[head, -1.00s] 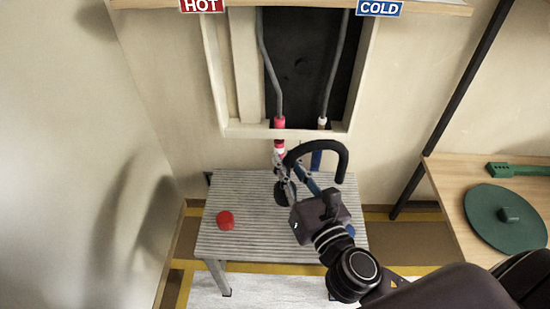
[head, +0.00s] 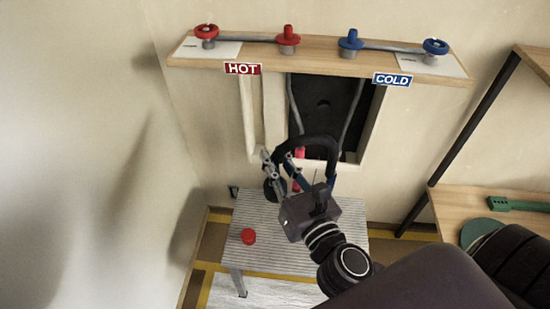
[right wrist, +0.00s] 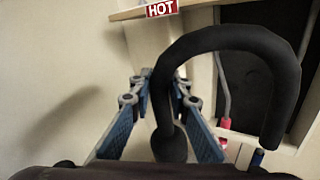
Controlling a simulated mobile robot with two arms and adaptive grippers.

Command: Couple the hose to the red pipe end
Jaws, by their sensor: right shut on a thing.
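The hose is a black, upside-down U-shaped tube (head: 320,142). My right gripper (head: 277,170) is shut on its left leg, near a wider black end below the fingers. The hose also arches large in the right wrist view (right wrist: 232,38), between the blue-padded fingers (right wrist: 160,110). A grey pipe with a red end part (head: 300,152) comes down the wall opening under the HOT sign, just right of the gripper. This red part shows in the right wrist view (right wrist: 225,123), apart from the held leg. More red shows below it, partly hidden by the gripper. My left gripper is not in view.
A slatted table (head: 265,262) below holds a red round object (head: 248,236). A wooden shelf (head: 320,60) above carries red and blue valves and the HOT and COLD signs. A wooden side table (head: 470,208) with green items stands right.

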